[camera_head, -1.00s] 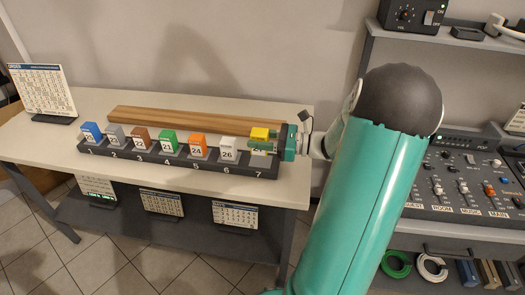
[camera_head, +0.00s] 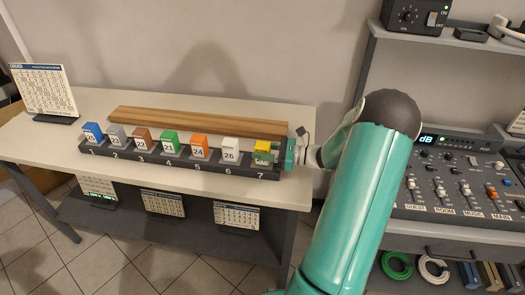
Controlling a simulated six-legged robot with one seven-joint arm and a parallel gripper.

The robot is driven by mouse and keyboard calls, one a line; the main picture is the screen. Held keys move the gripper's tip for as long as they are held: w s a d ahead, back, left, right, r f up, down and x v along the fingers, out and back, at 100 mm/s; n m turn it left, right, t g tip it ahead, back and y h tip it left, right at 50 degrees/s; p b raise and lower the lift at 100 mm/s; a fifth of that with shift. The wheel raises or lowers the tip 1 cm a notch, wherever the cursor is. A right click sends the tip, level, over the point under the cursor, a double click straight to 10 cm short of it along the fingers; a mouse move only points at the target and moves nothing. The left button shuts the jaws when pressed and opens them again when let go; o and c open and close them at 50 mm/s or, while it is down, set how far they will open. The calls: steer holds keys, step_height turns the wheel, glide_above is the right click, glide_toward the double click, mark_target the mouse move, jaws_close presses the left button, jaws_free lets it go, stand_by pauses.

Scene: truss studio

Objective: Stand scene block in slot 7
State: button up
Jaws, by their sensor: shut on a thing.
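A dark rack (camera_head: 186,163) with slots numbered 1 to 7 stands on the pale table. My gripper (camera_head: 268,155) is at slot 7, at the rack's right end, shut on a yellow block (camera_head: 268,146). The yellow block is upright at slot 7; the fingers hide part of its front, and I cannot tell whether its bottom rests on the slot floor.
A wooden strip (camera_head: 200,123) lies behind the rack. An order card (camera_head: 45,90) stands at the table's left end. More cards (camera_head: 163,204) stand on the shelf below. A mixer console (camera_head: 459,185) is on the right. The table front is clear.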

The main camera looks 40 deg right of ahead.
steer(key=o, duration=1)
steer(key=shift+f, duration=0.1)
steer(key=shift+s+d, duration=0.15)
steer(key=v, duration=1.1)
steer(key=shift+s+d, duration=0.2)
steer(key=shift+s, duration=0.1)
